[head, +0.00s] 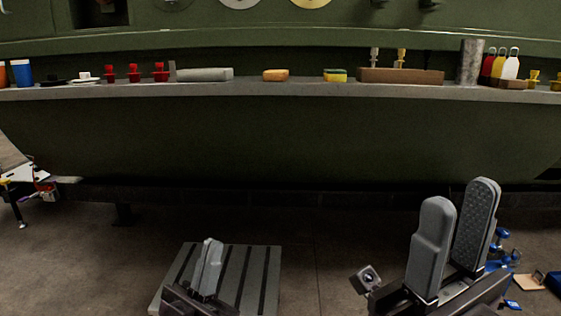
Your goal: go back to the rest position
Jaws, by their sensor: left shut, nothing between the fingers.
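My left gripper (207,264) is low in the head view, left of centre. Its grey fingers are together with nothing between them, and it shows in front of a slatted grey platform on the floor. My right gripper (456,228) is at the lower right, with its two grey padded fingers pointing up. They stand apart with a gap between them, and I see nothing held there. Both grippers are well below the shelf in the picture and apart from the things on it.
A long grey shelf (300,88) runs along the green fuselage (270,135). It bears red clamps (134,73), an orange sponge (276,75), a brown block (400,76) and several bottles. The slatted platform (262,270) stands on the floor. Blue items (553,282) lie at the far right.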

